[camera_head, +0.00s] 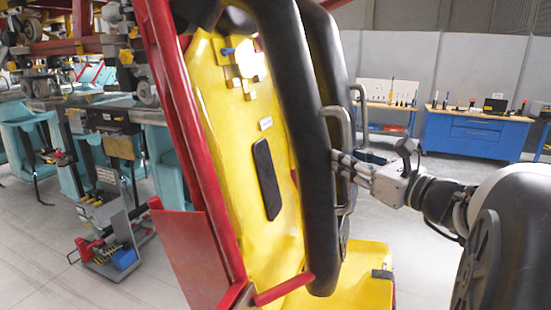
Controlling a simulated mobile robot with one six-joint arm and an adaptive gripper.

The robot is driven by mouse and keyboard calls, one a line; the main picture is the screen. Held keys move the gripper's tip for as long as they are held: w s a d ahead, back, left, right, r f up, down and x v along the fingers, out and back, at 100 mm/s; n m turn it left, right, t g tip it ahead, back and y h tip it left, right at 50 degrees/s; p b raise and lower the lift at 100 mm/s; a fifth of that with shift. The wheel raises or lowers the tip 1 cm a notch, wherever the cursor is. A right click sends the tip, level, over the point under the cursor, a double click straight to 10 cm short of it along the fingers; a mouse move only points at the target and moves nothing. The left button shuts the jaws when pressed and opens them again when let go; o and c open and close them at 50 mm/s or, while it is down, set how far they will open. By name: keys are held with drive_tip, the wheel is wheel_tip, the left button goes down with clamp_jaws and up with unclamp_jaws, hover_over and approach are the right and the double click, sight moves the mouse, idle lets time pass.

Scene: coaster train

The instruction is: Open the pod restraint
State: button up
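The pod restraint (300,140) is a pair of long black padded bars in front of the yellow pod seat (225,160). The bars run from the top of the picture down to near the seat base. A grey metal handle (345,122) sticks out from the near bar, and a second handle (361,98) shows behind it. My gripper (343,163) comes in from the right with its fingers at the lower half of the near handle. The fingers overlap the handle in this view. I cannot tell whether they are closed around it.
A red frame post (185,130) and red panel (195,250) stand left of the seat. A low yellow seat base (350,285) is below. Blue workbenches (475,137) stand at the back right. A tool cart (110,235) is at the left. Grey floor is open at the right.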

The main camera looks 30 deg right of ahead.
clamp_jaws()
idle(0.3)
drive_tip(key=shift+s+d+r+p, duration=0.25)
drive_tip(key=shift+r+p, duration=0.4)
drive_tip(key=shift+p, duration=0.05)
drive_tip(key=shift+s+d+r+p, duration=0.2)
drive_tip(key=shift+d+r+p, duration=0.05)
drive_tip(key=shift+r+p, duration=0.45)
drive_tip(key=s+d+r+n+g+h+p, duration=0.1)
drive_tip(key=s+r+g+p, duration=0.1)
drive_tip(key=r+p, duration=0.4)
drive_tip(key=s+d+r+n+g+h+p, duration=0.1)
drive_tip(key=r+p, duration=0.6)
drive_tip(key=r, duration=0.8)
drive_tip(key=s+d+r+n+g+h+p, duration=0.1)
drive_tip(key=s+d+r+n+g+p, duration=0.1)
drive_tip(key=r+p, duration=0.4)
drive_tip(key=shift+s+d+r+g+p, duration=0.35)
drive_tip(key=shift+s+d+r+g, duration=0.65)
drive_tip(key=shift+r, duration=1.4)
drive_tip(key=shift+w+a, duration=0.2)
drive_tip(key=shift+a, duration=0.15)
